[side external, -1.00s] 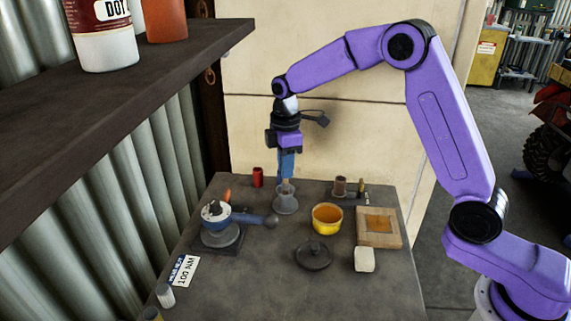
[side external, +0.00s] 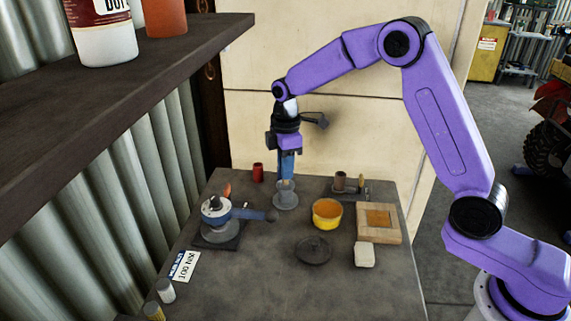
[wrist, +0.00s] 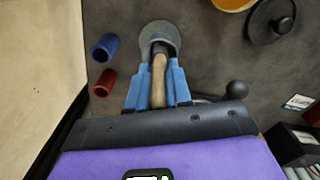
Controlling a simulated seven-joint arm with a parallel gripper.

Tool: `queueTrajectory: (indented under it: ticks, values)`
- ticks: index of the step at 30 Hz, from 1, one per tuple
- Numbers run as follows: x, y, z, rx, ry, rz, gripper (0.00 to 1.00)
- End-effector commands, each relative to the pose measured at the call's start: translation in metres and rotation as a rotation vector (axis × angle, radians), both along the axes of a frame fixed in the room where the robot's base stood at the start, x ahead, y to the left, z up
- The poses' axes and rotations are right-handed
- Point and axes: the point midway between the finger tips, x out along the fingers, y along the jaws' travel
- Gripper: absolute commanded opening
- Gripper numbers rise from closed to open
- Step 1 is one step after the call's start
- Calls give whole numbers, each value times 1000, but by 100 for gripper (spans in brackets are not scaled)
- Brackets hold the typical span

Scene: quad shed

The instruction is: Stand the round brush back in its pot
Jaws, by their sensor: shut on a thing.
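My gripper (side external: 286,178) is shut on the round brush, above the grey pot (side external: 286,198) at the back middle of the bench. In the wrist view the brush (wrist: 158,82) shows its wooden handle between the blue fingers. Its dark far end overlaps the mouth of the grey pot (wrist: 171,29). In the side view the fingertips are close over the pot's rim and little of the brush shows. The lower end of the brush is hidden, so I cannot tell how deep it sits. The pot stands upright.
A blue-and-grey tool (side external: 219,217) stands left of the pot. A yellow bowl (side external: 327,213), dark lid (side external: 314,250) and wooden tray (side external: 364,229) lie right. A red cylinder (side external: 258,173) is behind left. In the wrist view a blue cylinder (wrist: 105,47) lies near the pot.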

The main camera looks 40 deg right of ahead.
Motion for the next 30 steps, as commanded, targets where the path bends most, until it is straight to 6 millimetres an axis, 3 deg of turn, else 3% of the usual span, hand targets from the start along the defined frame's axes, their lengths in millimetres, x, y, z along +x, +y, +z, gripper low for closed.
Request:
queueTrajectory:
  ticks: [30]
  values:
    - [0, 0, -13, 0, 0, 0, 0]
